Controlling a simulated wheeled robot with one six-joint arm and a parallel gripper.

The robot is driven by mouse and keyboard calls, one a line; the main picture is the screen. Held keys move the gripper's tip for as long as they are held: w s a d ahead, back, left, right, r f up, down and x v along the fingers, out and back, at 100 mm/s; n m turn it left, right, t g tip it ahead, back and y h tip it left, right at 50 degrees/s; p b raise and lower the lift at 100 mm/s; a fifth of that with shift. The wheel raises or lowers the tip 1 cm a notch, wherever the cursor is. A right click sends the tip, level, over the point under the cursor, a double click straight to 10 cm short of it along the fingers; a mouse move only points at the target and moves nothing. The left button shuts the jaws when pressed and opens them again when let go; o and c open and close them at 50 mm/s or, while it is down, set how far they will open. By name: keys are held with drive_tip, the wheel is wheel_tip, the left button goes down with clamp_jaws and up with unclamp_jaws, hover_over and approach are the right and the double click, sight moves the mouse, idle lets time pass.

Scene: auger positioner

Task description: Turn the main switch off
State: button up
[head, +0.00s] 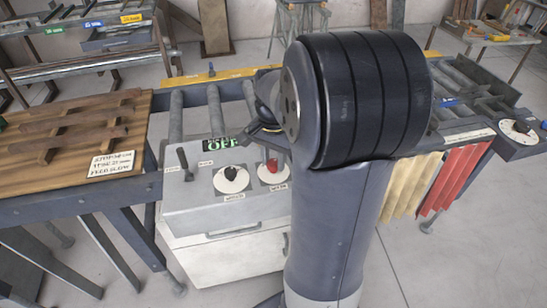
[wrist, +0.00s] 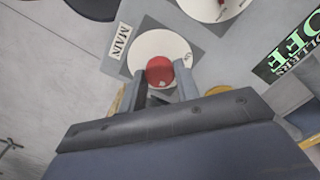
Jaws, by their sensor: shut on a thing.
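The main switch is a red knob (head: 272,165) on a round white dial on top of the grey control box (head: 190,208). In the wrist view the red knob (wrist: 159,71) sits beside a label reading MAIN (wrist: 122,41). My gripper (wrist: 160,84) is shut on the red knob, with one finger on each side of it. In the head view my arm hides much of the gripper. A lit green sign (head: 222,143) behind the dials reads OFF; in the wrist view the sign (wrist: 292,50) reads ROLLERS OFF. I cannot tell which mark the knob points at.
A black knob on a white dial (head: 231,179) sits left of the red knob, and a black lever (head: 185,163) stands farther left. A wooden board (head: 75,140) with slats lies at the left. Roller tables and hanging yellow and red strips (head: 452,180) are at the right.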

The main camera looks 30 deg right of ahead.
sight(274, 162)
drive_tip(key=shift+m, duration=0.3)
drive_tip(key=o, duration=1)
drive_tip(key=shift+c, duration=0.2)
wheel_tip(274, 162, up, 11)
drive_tip(key=shift+b, duration=0.4)
drive_tip(key=shift+f, duration=0.1)
wheel_tip(274, 162, down, 11)
drive_tip(key=shift+r+p, duration=0.1)
drive_tip(key=shift+p, duration=0.3)
